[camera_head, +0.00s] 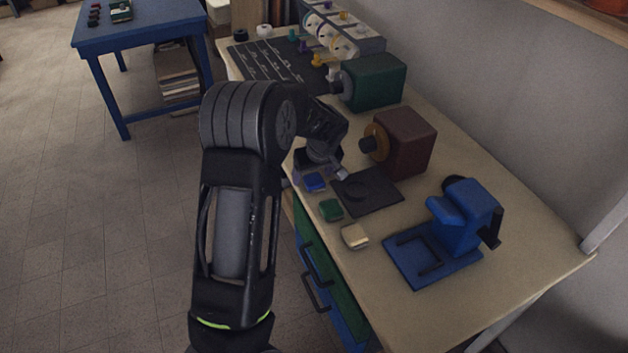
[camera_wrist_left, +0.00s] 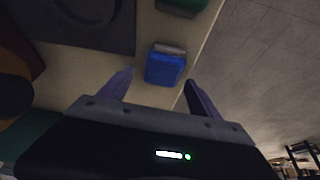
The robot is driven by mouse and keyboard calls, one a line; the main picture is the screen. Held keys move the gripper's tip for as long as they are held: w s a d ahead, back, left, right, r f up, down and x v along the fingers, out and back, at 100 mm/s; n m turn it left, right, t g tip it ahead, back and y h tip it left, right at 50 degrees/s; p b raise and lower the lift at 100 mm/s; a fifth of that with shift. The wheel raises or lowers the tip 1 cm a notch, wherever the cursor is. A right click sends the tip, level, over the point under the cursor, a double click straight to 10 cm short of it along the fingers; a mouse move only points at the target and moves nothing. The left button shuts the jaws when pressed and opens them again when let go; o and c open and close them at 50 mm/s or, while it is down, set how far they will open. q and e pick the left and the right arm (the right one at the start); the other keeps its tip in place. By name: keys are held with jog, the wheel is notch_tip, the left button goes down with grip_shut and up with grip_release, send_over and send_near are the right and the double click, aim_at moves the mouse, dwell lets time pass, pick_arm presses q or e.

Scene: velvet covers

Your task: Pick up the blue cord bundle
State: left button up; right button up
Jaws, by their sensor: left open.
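The blue cord bundle (camera_head: 314,182) is a small blue block-like item lying on the workbench near its front edge. In the left wrist view the blue bundle (camera_wrist_left: 164,66) lies just beyond and between the fingertips, apart from them, with a grey piece at its far side. My left gripper (camera_head: 338,172) is above the bench beside the bundle, partly hidden by my own arm. In the left wrist view the left gripper (camera_wrist_left: 158,84) shows two spread fingers with nothing between them. My right gripper is not in view.
A green bundle (camera_head: 331,209) and a cream bundle (camera_head: 354,236) lie along the same edge. A dark mat (camera_head: 368,192) is beside them. A brown box (camera_head: 403,141), a green box (camera_head: 374,81) and a blue device (camera_head: 458,222) stand on the bench (camera_head: 502,203).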

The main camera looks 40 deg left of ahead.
pick_arm(q)
jog(key=shift+c, duration=0.4)
jog(key=c, duration=1.3)
